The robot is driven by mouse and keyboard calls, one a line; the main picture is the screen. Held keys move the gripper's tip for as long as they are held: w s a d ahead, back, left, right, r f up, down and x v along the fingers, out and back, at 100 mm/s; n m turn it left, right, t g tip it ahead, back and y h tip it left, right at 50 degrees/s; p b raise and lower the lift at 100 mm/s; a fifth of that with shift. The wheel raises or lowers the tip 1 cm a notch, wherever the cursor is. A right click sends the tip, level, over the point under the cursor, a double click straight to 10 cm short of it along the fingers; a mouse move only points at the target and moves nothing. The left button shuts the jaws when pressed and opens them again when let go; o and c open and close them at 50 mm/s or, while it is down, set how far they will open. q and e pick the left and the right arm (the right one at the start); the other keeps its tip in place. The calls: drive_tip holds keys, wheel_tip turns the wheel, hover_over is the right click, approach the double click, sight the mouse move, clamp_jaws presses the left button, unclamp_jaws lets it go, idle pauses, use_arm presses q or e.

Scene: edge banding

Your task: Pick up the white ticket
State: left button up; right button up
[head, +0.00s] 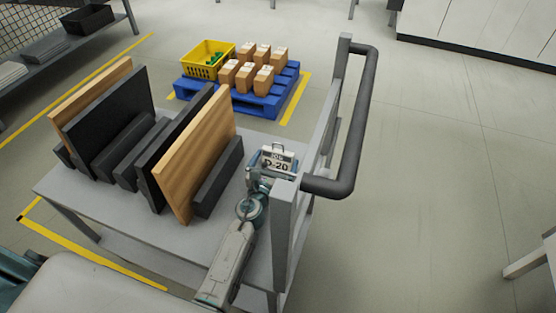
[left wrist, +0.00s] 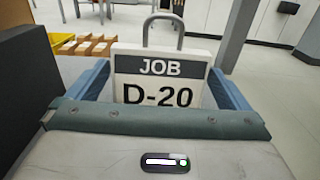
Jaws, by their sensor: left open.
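The white ticket (head: 277,163) reads "JOB D-20" and stands upright on the grey cart's top, near its right end by the handle. In the left wrist view the ticket (left wrist: 160,78) is straight ahead, with a dark band across its top; its lower part is hidden by my gripper. My left gripper (head: 272,172) is at the ticket. In the left wrist view its two blue fingers (left wrist: 158,85) are open, one on each side of the ticket. I cannot tell whether they touch it. My right gripper is not in view.
The cart (head: 215,238) carries wood and black boards (head: 200,150) in a rack left of the ticket. The cart's dark handle (head: 355,130) rises close on the right. A blue pallet (head: 262,105) with boxes and a yellow crate (head: 205,66) stands beyond.

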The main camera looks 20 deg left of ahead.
use_arm(q)
drive_tip(key=w, duration=0.2)
drive_tip(key=shift+w+f, duration=0.1)
drive_tip(key=shift+w, duration=0.2)
drive_tip(key=c, duration=0.7)
